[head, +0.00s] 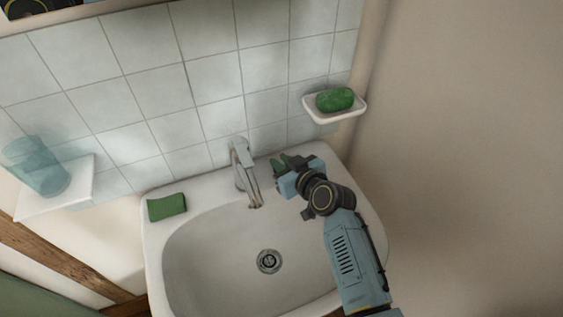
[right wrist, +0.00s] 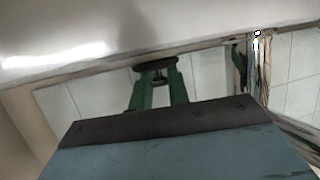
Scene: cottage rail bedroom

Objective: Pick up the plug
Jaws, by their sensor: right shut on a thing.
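The plug (right wrist: 155,64), a dark round disc with a small metallic fitting, is at the fingertips of my right gripper (right wrist: 158,84) in the right wrist view. The two green fingers are shut on it. In the head view my right gripper (head: 281,163) is over the back right rim of the white sink (head: 155,250), just right of the tap. The plug cannot be made out there. My left gripper is in neither view.
The tap (head: 244,172) stands close left of my right gripper. The drain (head: 269,261) is uncovered in the empty basin. A green sponge (head: 166,207) lies on the left rim. A soap dish (head: 318,114) with green soap (head: 335,99) and a shelf (head: 82,172) with a glass (head: 40,165) are on the wall.

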